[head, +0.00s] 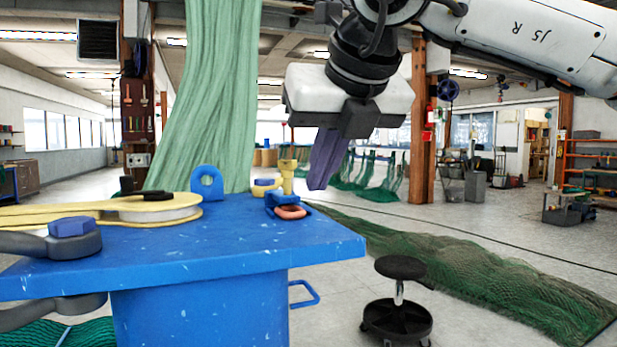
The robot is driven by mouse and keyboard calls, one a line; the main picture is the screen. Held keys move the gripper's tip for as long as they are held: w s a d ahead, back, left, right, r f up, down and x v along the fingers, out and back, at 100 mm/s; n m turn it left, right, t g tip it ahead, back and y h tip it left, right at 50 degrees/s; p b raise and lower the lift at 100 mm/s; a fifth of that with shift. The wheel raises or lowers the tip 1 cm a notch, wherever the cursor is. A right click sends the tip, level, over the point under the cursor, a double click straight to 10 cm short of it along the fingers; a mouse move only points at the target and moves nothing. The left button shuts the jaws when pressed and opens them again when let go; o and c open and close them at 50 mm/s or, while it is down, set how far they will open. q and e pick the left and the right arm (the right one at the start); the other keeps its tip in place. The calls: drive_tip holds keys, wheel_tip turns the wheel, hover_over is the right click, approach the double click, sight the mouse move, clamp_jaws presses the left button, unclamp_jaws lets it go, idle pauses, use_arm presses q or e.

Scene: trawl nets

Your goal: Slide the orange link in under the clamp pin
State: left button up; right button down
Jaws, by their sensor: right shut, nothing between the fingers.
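The orange link (292,212), a flat ring shape, lies near the back right of the blue table, at the front of a small dark blue part (272,199). A yellow upright post (287,178), which looks like the clamp pin, stands just behind it. The view does not show clearly whether any of the link is under the pin. My right gripper (318,186) hangs from the upper right, above and to the right of the link and apart from it. Its purple fingers point down, shut and empty. My left gripper is not in view.
On the blue table (230,240) stand a blue eye lug (207,183), a yellow part with a pale round disc (150,208) and a grey fitting with a blue hex head (72,227). A green net (210,90) hangs behind. The table's front middle is clear.

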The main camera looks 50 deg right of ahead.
sight(283, 211)
drive_tip(key=shift+m, duration=0.3)
drive_tip(key=x, duration=0.6)
drive_tip(key=p+x, duration=0.1)
drive_tip(key=x, duration=0.2)
drive_tip(key=shift+w+a, duration=0.1)
drive_tip(key=shift+a, duration=0.2)
drive_tip(key=w+d, duration=0.1)
drive_tip(key=w+d+p, duration=0.1)
drive_tip(key=w, duration=0.1)
drive_tip(key=shift+f, duration=0.15)
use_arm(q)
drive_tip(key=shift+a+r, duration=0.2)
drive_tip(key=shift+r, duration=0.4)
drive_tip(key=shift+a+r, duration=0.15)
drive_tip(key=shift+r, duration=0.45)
use_arm(e)
drive_tip(key=shift+w+d, duration=0.2)
drive_tip(key=shift+w, duration=0.15)
